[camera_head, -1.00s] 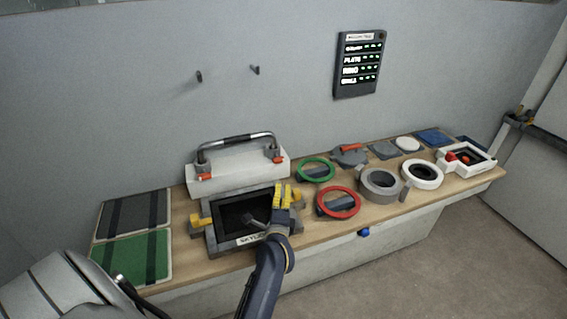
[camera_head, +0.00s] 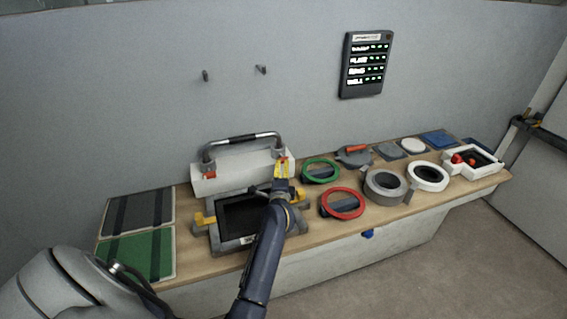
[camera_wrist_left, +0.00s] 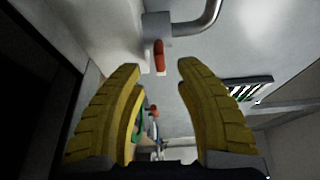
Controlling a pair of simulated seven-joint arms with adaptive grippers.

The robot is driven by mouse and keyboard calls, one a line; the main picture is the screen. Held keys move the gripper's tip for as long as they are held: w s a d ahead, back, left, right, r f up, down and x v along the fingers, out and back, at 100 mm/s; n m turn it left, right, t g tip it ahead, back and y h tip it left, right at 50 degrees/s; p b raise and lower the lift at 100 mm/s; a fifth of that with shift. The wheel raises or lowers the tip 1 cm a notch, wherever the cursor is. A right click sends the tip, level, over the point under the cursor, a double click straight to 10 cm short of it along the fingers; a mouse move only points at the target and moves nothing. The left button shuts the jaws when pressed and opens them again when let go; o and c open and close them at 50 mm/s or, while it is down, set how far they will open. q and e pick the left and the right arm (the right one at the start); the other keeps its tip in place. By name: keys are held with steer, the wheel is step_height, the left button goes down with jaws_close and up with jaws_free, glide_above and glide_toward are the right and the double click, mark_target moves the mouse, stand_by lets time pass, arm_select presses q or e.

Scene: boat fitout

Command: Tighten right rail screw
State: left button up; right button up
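The metal rail (camera_head: 243,139) stands on a white block (camera_head: 232,180) at the back of the bench. A red screw lever (camera_head: 210,174) sits at its left foot. The right rail screw, a red lever (camera_wrist_left: 159,55), hangs below the right rail foot (camera_wrist_left: 157,25) in the left wrist view. My left gripper (camera_head: 282,166) is at the right rail foot in the head view and partly covers that screw. In the wrist view its yellow fingers (camera_wrist_left: 158,72) are spread, with the red lever beyond and between the tips, apparently not gripped. My right gripper is out of view.
A dark framed hatch (camera_head: 240,216) with yellow clamps lies in front of the block. Green and red rings (camera_head: 342,204) lie to the right, with grey and white rings beyond. Green and dark panels (camera_head: 140,254) lie left. A lit status board (camera_head: 364,65) hangs on the wall.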

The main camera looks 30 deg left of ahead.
mark_target(283, 162)
arm_select(q)
steer(key=shift+x, duration=2.4)
steer(key=shift+c, duration=0.4)
jaws_close()
